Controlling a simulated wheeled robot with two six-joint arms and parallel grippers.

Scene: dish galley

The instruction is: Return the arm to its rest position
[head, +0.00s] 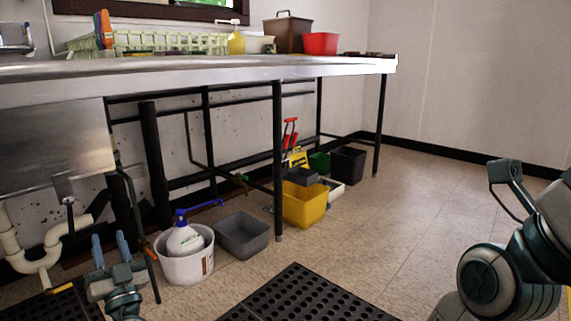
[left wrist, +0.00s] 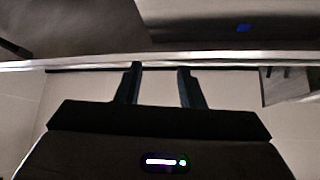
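My left gripper (head: 110,243) is low at the left of the head view, under the counter's front side. Its two blue-grey fingers point up in the picture and stand apart with nothing between them. In the left wrist view the same gripper (left wrist: 160,80) shows two dark, spread fingers with a gap between. My right arm (head: 510,260) comes in at the right edge of the head view, bent, over the floor. I cannot make out its gripper there.
A steel counter (head: 200,70) on black legs runs across the left and middle. A white bucket (head: 187,262) with a spray bottle (head: 184,238), a grey tub (head: 242,235) and a yellow bin (head: 305,203) stand below. A black mat (head: 305,297) lies in front. Floor right of it is clear.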

